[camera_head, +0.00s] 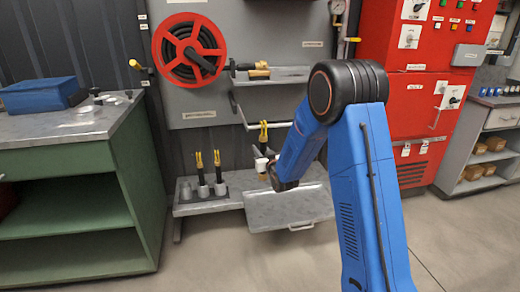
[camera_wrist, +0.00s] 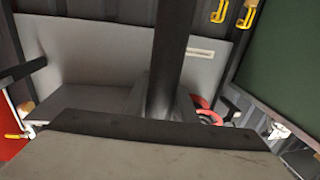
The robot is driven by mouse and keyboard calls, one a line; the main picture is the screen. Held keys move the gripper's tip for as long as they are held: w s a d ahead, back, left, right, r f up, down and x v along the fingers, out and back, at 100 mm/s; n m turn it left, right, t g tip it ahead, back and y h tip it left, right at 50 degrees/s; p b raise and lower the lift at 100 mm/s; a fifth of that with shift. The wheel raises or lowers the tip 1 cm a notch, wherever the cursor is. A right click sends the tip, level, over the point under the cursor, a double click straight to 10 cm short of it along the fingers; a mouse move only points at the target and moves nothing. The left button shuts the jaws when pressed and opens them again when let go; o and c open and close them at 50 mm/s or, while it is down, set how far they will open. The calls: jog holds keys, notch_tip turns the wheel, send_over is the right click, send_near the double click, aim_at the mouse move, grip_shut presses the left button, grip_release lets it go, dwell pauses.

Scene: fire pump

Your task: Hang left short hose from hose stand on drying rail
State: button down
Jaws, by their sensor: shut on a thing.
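My gripper (camera_head: 268,174) is shut on a short black hose (camera_head: 263,146) with a yellow hook-like top and a pale lower end. The hose is upright, in front of the wall panel. In the wrist view, a dark upright shape (camera_wrist: 173,60), apparently this hose, crosses the middle; the jaw tips are hidden. The hose's yellow top overlaps the pale drying rail (camera_head: 283,125) in the head view; I cannot tell whether they touch. Two more short hoses (camera_head: 199,173) (camera_head: 219,172) stand upright in the hose stand (camera_head: 207,193), to the left of my gripper.
A shelf (camera_head: 288,74) with a brass-coloured nozzle is above the rail. A red hose reel (camera_head: 189,49) hangs at upper left. A green workbench (camera_head: 75,200) is at left, a red cabinet (camera_head: 400,110) at right. A low grey bench (camera_head: 285,208) lies below my gripper. Open floor is in front.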

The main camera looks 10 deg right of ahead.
jog(key=c, duration=1.4)
grip_release()
jog(key=shift+s, duration=0.1)
jog(key=s+d+r+g+h, duration=0.1)
jog(key=s+g, duration=0.3)
jog(key=s, duration=1.6)
jog(key=s+d+r+m+g+h, duration=0.1)
jog(key=s+d+r+g, duration=0.3)
jog(key=s, duration=1.6)
jog(key=s+d+r+g, duration=0.2)
jog(key=s+g, duration=0.3)
jog(key=s, duration=1.5)
jog(key=shift+s+d+r+m+h, duration=0.2)
jog(key=shift+d+r+m+h, duration=0.1)
jog(key=shift+m+h, duration=0.1)
